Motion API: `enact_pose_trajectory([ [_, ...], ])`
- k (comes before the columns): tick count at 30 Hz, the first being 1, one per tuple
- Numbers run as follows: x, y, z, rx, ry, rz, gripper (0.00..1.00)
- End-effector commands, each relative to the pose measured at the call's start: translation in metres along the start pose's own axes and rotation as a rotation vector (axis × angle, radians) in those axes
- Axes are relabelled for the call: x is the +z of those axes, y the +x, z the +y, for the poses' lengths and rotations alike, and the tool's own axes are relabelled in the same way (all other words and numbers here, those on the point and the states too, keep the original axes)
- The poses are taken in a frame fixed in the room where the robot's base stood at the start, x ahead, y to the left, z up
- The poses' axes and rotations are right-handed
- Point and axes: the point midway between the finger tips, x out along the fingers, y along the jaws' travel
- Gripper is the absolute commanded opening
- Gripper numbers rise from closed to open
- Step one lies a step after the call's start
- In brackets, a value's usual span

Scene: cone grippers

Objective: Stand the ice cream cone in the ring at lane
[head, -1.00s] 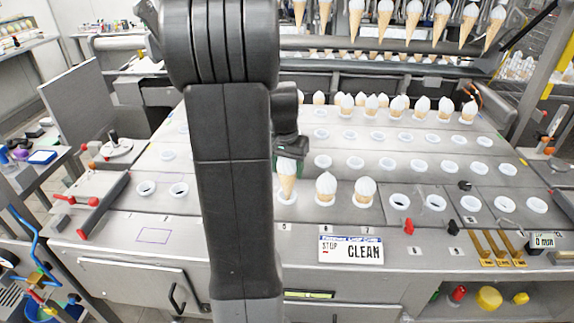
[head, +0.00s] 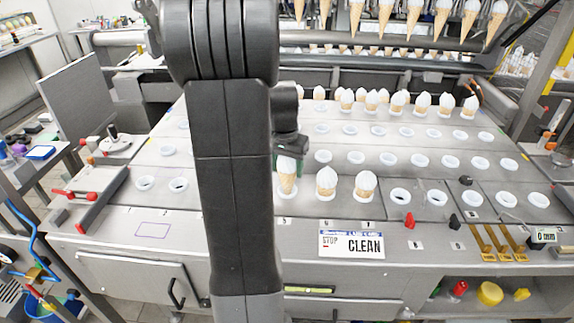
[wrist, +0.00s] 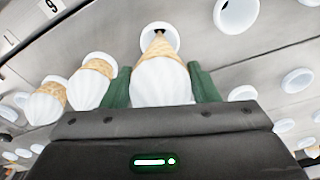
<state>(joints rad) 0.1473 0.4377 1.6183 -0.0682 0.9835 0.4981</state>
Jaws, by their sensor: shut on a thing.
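My gripper (wrist: 163,90) is shut on an ice cream cone (wrist: 160,80) with white swirled ice cream, its green fingers on both sides of it. The cone points tip down, and its tip is at the opening of a white ring (wrist: 148,28) in the wrist view. In the head view the held cone (head: 287,181) is upright over the front-row ring (head: 288,196) above the label 5. How deep the tip sits in the ring cannot be told. My arm hides part of the counter to the left.
Two cones stand close on the right, one at lane 6 (head: 326,184) and one at lane 7 (head: 365,185). Empty rings (head: 400,196) continue right. Several cones stand in the back row (head: 397,103). A sign (head: 351,244) is on the front edge.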

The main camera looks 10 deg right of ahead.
Motion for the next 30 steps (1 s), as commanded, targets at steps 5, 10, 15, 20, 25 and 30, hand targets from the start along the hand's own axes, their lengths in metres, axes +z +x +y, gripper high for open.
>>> enact_pose_trajectory([
  [5, 0.001, 0.005, 0.000, 0.000, 0.000, 0.000, 0.41],
  [10, 0.001, 0.010, 0.000, 0.000, 0.000, 0.000, 0.41],
  [15, 0.002, 0.014, 0.000, 0.000, 0.000, 0.001, 0.41],
  [20, 0.003, 0.018, 0.000, 0.000, 0.000, 0.001, 0.41],
  [25, 0.003, 0.022, 0.000, 0.000, 0.000, 0.001, 0.41],
  [30, 0.004, 0.026, 0.000, 0.000, 0.000, 0.001, 0.41],
])
